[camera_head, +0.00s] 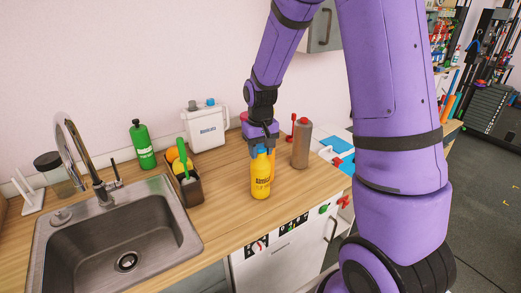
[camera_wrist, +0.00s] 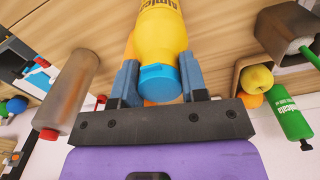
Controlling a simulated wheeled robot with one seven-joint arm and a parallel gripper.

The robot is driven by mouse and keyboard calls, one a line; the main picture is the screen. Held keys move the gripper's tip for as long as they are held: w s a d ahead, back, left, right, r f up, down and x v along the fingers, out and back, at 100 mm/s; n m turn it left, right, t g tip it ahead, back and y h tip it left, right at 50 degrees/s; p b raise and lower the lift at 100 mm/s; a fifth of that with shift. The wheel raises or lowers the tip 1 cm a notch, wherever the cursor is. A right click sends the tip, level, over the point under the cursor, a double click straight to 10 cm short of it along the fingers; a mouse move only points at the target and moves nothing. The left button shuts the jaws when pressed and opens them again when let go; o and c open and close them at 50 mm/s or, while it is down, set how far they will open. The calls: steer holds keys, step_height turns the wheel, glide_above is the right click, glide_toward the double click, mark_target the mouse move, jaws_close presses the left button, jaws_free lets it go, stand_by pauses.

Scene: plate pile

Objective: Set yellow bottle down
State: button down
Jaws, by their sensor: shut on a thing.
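The yellow bottle (camera_head: 261,179) stands upright at the front part of the wooden counter, right of the sink. It has dark lettering and a blue cap. My gripper (camera_head: 262,149) is above it, with its fingers around the bottle's upper part. In the wrist view, the yellow bottle (camera_wrist: 160,38) with its blue cap (camera_wrist: 160,81) sits between the two blue-grey fingers of my gripper (camera_wrist: 160,84), which is shut on it. The bottle's base appears at or very near the counter surface; I cannot tell whether it touches.
A brown bottle with a red cap (camera_head: 301,144) stands close on the right. A dark caddy (camera_head: 190,190) with a green brush, a green bottle (camera_head: 143,145) and a white container (camera_head: 207,128) stand to the left. The sink (camera_head: 115,240) is further left. The counter's front edge is close.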

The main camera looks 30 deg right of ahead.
steer(key=shift+f, duration=0.1)
steer(key=c, duration=0.7)
jaws_free()
steer(key=shift+o, duration=0.2)
